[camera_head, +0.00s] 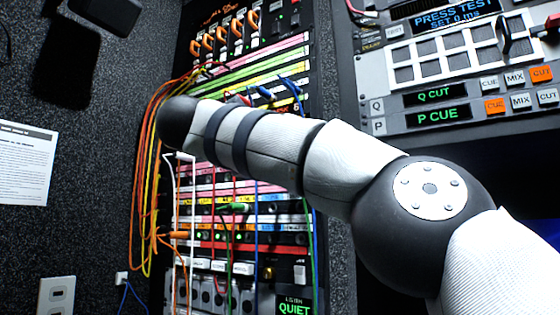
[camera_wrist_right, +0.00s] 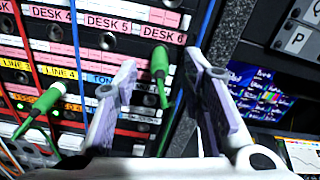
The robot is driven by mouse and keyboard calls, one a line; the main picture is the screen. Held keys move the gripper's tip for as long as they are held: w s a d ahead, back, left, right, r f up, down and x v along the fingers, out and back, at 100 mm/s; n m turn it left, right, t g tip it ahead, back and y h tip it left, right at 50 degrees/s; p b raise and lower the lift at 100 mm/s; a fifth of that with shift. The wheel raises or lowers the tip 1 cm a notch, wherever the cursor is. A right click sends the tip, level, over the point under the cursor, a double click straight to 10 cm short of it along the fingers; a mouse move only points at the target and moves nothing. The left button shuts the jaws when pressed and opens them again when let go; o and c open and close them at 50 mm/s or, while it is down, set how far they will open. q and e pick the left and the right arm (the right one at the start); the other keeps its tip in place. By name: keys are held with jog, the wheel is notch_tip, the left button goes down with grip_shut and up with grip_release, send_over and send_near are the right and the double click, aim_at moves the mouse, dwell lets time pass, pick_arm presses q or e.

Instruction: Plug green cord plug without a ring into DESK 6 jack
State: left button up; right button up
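In the right wrist view, a green plug (camera_wrist_right: 159,66) stands at the jack position just below the DESK 6 label (camera_wrist_right: 161,36), its thin lower part hanging downward. I see no clear ring on it, but its seating depth cannot be told. My right gripper (camera_wrist_right: 162,62) is open, its two pale fingers on either side of this plug with gaps. A second green plug (camera_wrist_right: 34,112) with a cord sits lower left in the panel. In the head view my right arm hides the gripper and most of the DESK 6 area; a green plug (camera_head: 237,207) shows lower down. My left gripper is out of view.
Orange and yellow cords (camera_head: 146,150) hang left of the patch panel. A blue cord (camera_wrist_right: 203,25) runs close to the right finger. A control console (camera_head: 455,80) stands at the right. A dark wall lies at the left.

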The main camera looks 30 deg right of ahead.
jog(key=v, duration=1.1)
jog(key=shift+s+a, duration=0.25)
jog(key=shift+a, duration=0.1)
